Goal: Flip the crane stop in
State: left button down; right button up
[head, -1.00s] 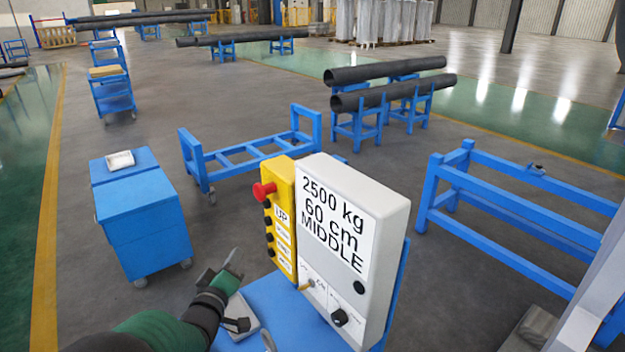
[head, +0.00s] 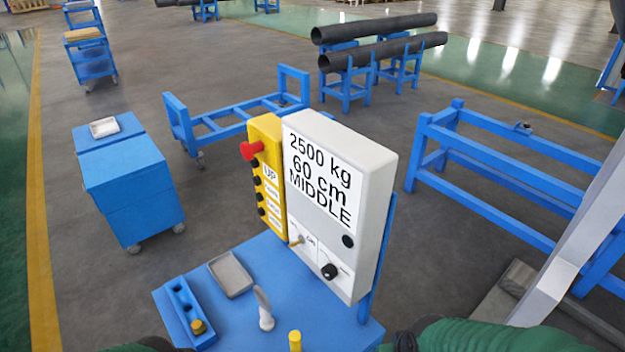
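A yellow control box (head: 268,175) stands upright on the blue table top, with a red mushroom-shaped button (head: 251,149) sticking out to the left near its top. Below it runs a column of dark buttons with labels, the top one reading UP. Against it on the right is a grey box (head: 335,205) marked 2500 kg, 60 cm, MIDDLE, with a small lever (head: 297,241) and a black knob (head: 329,271) low on its front. Only bits of my arms show at the bottom edge, well below the red button. The fingers of both grippers are out of sight.
The blue table top (head: 250,270) bears a grey tray (head: 230,275), a blue holder (head: 187,308), a pale upright handle (head: 264,309) and a yellow peg (head: 295,341). A blue cabinet (head: 130,195) stands left; a blue frame (head: 480,160) stands right.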

aim_at(248, 150)
jog(key=k+j+z, duration=0.2)
jog(key=k, duration=0.2)
jog(key=k+j+z, duration=0.15)
jog(key=k, duration=0.3)
